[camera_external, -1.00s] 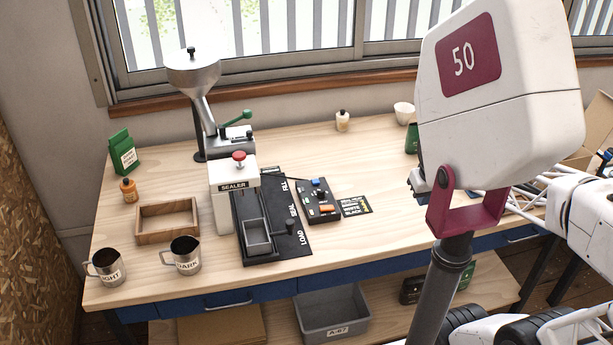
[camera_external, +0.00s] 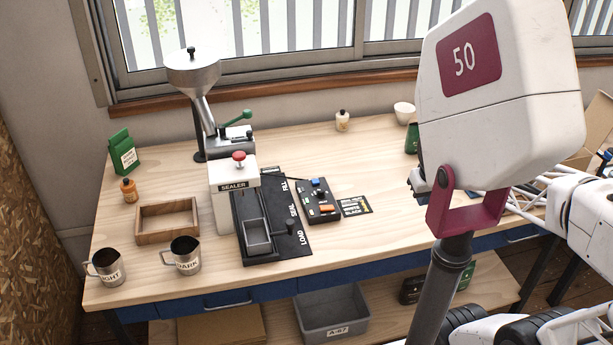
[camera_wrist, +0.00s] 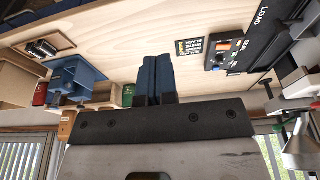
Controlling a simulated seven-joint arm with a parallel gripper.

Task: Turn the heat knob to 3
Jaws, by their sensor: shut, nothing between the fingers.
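The black control box (camera_external: 319,203) lies on the bench right of the sealer, with a blue button (camera_external: 316,182) and an orange button (camera_external: 326,208). My arm hides the gripper in the external view.
The sealer (camera_external: 233,195) with its black track (camera_external: 293,250) stands left of the box. A black label card (camera_external: 356,205) lies right of it. Bare bench lies in front.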

